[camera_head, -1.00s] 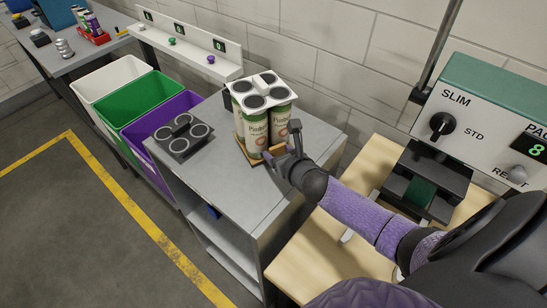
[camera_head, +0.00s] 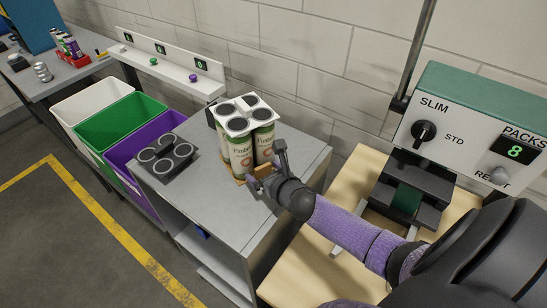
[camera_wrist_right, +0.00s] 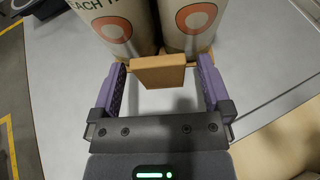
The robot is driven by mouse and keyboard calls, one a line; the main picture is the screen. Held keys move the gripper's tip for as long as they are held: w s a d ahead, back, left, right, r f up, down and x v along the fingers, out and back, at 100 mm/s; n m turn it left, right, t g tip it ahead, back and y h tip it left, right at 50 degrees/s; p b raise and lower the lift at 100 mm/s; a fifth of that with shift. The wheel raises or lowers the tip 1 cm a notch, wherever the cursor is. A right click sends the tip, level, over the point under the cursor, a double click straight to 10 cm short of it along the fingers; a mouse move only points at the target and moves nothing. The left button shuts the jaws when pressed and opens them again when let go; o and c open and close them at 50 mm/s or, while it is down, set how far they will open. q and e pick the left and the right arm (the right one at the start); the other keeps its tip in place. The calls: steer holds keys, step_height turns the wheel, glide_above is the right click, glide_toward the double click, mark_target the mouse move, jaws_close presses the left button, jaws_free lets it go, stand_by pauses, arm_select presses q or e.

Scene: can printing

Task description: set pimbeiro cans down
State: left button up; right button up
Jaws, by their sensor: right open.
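The pack of pale pimbeiro cans (camera_head: 240,152) stands upright on the grey table (camera_head: 237,215), held together by a white top carrier (camera_head: 246,113) with dark round openings. In the right wrist view two of the cans (camera_wrist_right: 188,22) show their lower sides with orange rings. A tan block (camera_wrist_right: 158,76) sticks out at their base. My right gripper (camera_head: 264,172) is open at the near right side of the pack. In the right wrist view its purple fingers (camera_wrist_right: 161,68) stand on either side of the block, with a gap on each side. My left gripper is not in view.
A dark holder (camera_head: 166,158) with round rings lies on the table's left part. White, green (camera_head: 120,121) and purple bins stand left of the table. A panel (camera_head: 470,130) reading 8 stands at right, above a wooden bench (camera_head: 310,262). The table's front is clear.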

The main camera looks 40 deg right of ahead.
steer(key=p+v, duration=0.2)
steer(key=v, duration=0.9)
steer(key=shift+s, duration=0.25)
steer(key=shift+r, duration=0.15)
